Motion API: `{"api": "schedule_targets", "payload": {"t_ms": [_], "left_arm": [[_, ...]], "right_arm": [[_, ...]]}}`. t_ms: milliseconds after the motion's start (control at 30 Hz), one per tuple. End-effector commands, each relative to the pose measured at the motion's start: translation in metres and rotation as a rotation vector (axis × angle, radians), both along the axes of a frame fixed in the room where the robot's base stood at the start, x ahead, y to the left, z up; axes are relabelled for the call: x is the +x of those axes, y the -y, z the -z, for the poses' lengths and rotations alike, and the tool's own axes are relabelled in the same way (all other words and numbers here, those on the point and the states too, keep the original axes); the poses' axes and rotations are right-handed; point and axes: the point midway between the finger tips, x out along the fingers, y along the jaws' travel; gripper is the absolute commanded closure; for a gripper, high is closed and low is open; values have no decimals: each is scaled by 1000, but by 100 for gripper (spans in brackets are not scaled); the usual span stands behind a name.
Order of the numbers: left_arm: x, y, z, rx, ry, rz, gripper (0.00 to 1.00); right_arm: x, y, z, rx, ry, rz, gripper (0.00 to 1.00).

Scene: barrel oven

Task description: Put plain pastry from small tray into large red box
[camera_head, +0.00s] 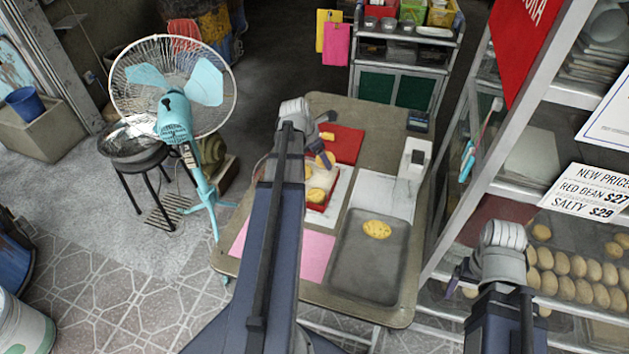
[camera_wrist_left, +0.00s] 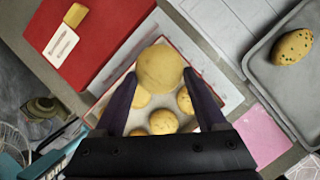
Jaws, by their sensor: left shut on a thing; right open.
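My left gripper (camera_wrist_left: 163,92) is shut on a round plain pastry (camera_wrist_left: 160,68), which it holds above the small tray (camera_wrist_left: 108,92). The small tray has a red rim and a pale inside, with several other plain pastries (camera_wrist_left: 163,121) in it. My right gripper (camera_head: 456,277) is open and empty, right of the table.
A grey tray (camera_head: 350,270) with one dark-speckled pastry (camera_head: 376,229) lies front right on the table. A white and yellow item (camera_wrist_left: 63,45) lies on the red box. A white device (camera_head: 414,158) stands at the right edge. Shelves of buns (camera_head: 570,265) flank the right; a fan (camera_head: 174,120) stands left.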

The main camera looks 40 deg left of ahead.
Motion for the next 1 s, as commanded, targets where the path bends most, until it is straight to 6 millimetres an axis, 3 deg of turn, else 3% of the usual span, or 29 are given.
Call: {"api": "schedule_targets", "payload": {"t_ms": [33,200,500,800,1000], "left_arm": [[0,0,16,0,0,0,82],[0,0,42,0,0,0,82],[0,0,48,0,0,0,82],[0,0,81,0,0,0,82],[0,0,83,0,0,0,82]], "right_arm": [[0,0,16,0,0,0,14],[0,0,42,0,0,0,14],[0,0,48,0,0,-1,14],[0,0,81,0,0,-1,14],[0,0,83,0,0,-1,14]]}}
